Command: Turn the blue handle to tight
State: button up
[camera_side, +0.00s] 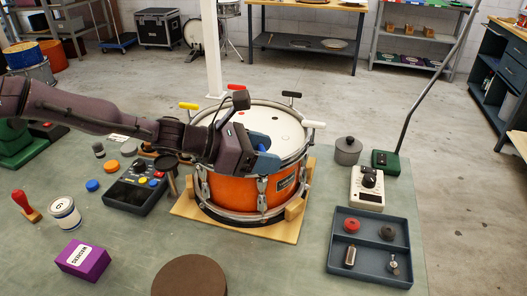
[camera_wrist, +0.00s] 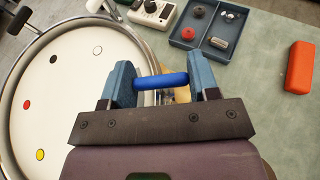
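The blue handle (camera_wrist: 160,81) is a short bar at the drum's rim, between the fingers of my gripper (camera_wrist: 163,84). It spans most of the gap, with its ends close to both fingers; whether they press on it I cannot tell. In the side view, my gripper (camera_side: 266,161) reaches down over the near rim of the orange drum (camera_side: 235,193), and the blue handle (camera_side: 258,141) shows only partly behind it. The rod under the handle is mostly hidden.
Yellow (camera_side: 188,105), red (camera_side: 235,87), black (camera_side: 291,94) and white (camera_side: 314,124) handles stand around the rim. A grey tray (camera_side: 370,271), a white meter (camera_side: 367,188) and a grey pot (camera_side: 348,150) lie to the right. A red-orange block (camera_wrist: 300,67) shows in the wrist view.

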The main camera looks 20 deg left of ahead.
jog(key=shift+m+g+h, duration=0.3)
jog(key=shift+m+g, duration=0.1)
jog(key=shift+g, duration=0.1)
jog(key=shift+a+m+g+h, duration=0.1)
jog(key=shift+m+g+h, duration=0.5)
jog(key=shift+m+g, duration=1.9)
jog(key=shift+g, duration=0.3)
jog(key=shift+m+g, duration=0.3)
jog(key=o, duration=0.9)
jog(key=shift+o, duration=0.2)
jog(key=v, duration=1.3)
jog(key=shift+f, duration=0.15)
